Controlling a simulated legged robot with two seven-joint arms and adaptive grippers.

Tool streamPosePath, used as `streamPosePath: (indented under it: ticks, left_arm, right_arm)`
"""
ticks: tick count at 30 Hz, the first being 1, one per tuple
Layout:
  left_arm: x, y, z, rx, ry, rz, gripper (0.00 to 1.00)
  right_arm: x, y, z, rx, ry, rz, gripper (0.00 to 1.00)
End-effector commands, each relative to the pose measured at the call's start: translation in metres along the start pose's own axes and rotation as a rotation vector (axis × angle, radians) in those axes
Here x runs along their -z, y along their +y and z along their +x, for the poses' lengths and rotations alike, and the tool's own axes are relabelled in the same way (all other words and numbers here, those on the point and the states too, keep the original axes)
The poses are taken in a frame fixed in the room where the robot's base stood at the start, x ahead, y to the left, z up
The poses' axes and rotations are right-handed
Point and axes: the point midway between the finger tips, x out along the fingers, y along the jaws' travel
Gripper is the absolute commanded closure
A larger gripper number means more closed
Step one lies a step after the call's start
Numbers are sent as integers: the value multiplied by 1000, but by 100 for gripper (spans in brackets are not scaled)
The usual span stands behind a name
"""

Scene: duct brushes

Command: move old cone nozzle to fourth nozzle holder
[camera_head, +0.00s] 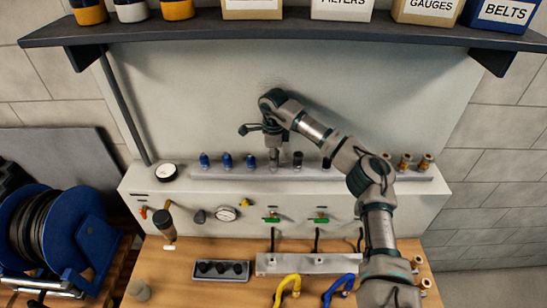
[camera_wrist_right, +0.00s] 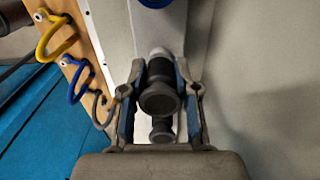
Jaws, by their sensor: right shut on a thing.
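My right gripper (camera_head: 273,142) is over the long nozzle rail (camera_head: 220,173), at the fourth place from the left, just right of three blue-topped nozzles (camera_head: 227,160). In the right wrist view, its two fingers (camera_wrist_right: 160,98) are shut around a dark round nozzle (camera_wrist_right: 160,88), taken as the old cone nozzle. A pale end of it shows beyond the fingers. My left gripper is out of view.
A dark nozzle (camera_head: 298,159) stands just right of the gripper, and brass-coloured fittings (camera_head: 404,161) are farther right. A shelf (camera_head: 300,30) with labelled boxes hangs above. A blue hose reel (camera_head: 60,235) is at left.

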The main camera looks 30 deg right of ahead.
Motion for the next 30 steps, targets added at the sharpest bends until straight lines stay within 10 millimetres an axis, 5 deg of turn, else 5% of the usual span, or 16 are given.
streamPosePath:
  ticks: [18, 19, 22, 30]
  left_arm:
    - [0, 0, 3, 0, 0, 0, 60]
    - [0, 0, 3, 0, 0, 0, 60]
    - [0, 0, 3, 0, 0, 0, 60]
    - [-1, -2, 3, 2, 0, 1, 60]
  right_arm:
    - [0, 0, 9, -1, 1, 0, 100]
    - [0, 0, 9, -1, 1, 0, 68]
    - [0, 0, 9, 0, 0, 0, 43]
    - [0, 0, 9, -1, 1, 0, 41]
